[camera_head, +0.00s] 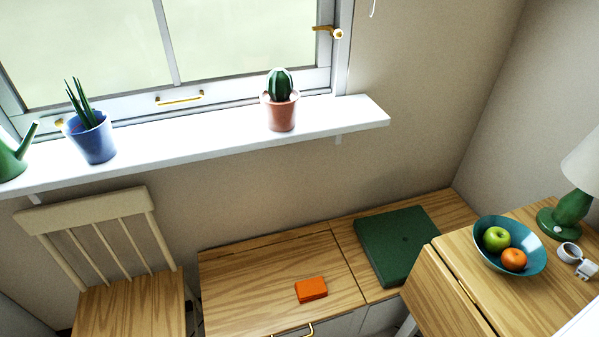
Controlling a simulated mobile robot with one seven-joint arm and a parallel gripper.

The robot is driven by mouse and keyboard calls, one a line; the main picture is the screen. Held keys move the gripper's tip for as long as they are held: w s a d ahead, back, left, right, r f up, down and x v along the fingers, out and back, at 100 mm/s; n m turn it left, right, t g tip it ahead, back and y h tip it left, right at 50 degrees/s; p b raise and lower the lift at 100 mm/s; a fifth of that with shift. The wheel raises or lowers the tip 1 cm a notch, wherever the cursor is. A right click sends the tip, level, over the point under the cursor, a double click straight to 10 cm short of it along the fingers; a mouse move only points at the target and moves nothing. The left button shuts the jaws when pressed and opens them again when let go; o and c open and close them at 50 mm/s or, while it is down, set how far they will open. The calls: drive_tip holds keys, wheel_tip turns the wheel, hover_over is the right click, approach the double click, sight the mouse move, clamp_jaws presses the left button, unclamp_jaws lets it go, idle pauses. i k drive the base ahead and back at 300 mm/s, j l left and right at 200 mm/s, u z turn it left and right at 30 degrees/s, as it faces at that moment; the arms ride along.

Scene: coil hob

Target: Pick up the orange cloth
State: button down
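The orange cloth (311,289) is a small folded block shape. It lies flat on the left part of a low wooden cabinet top (250,285), close to the front edge above a brass handle. Nothing covers it. My gripper does not show in the head view.
A drop-leaf table (540,300) with a fruit bowl (540,262) and a lamp (572,212) stands at right. A wooden chair (130,305) is at left. A window shelf (200,142) with potted plants juts out above.

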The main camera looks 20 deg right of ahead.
sight(308, 290)
drive_tip(key=k+j+z, duration=0.1)
drive_tip(key=z, duration=0.25)
drive_tip(key=k+z, duration=0.25)
drive_tip(key=z, duration=0.15)
